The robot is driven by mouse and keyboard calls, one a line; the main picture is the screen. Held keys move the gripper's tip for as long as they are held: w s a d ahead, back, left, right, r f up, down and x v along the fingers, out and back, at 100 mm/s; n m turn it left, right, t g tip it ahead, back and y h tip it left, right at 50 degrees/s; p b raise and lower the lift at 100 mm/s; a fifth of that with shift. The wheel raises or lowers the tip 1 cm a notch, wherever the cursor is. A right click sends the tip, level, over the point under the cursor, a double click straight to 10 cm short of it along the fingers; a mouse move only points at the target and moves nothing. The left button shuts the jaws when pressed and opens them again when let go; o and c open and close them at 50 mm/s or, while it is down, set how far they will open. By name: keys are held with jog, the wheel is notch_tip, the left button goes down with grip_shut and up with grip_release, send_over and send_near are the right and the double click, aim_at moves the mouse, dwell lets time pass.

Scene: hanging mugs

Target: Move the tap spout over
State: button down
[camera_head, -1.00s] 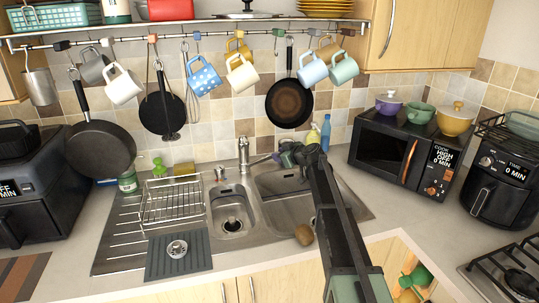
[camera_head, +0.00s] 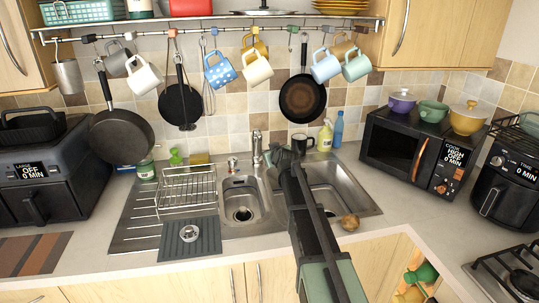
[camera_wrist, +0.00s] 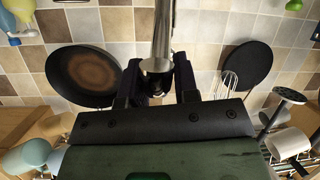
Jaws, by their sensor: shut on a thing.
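The steel tap (camera_head: 256,148) stands behind the double sink (camera_head: 242,212), near the divider between its two basins. In the wrist view its spout (camera_wrist: 163,35) comes down from the top edge to a dark end between my two fingers. My gripper (camera_wrist: 158,86) is shut on the spout, one dark finger on each side of it. In the head view my gripper (camera_head: 279,157) is just right of the tap body, and it hides most of the spout. My arm reaches across the right basin (camera_head: 330,185) and covers part of it.
A wire rack (camera_head: 187,188) is on the left drainer. Mugs and pans hang above. A brown object (camera_head: 349,222) is at the sink's front edge.

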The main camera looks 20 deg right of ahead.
jog(key=c, duration=0.9)
grip_release()
jog(key=shift+d, duration=0.1)
jog(key=p+v, duration=0.4)
jog(key=v, duration=0.7)
jog(key=shift+w, duration=0.1)
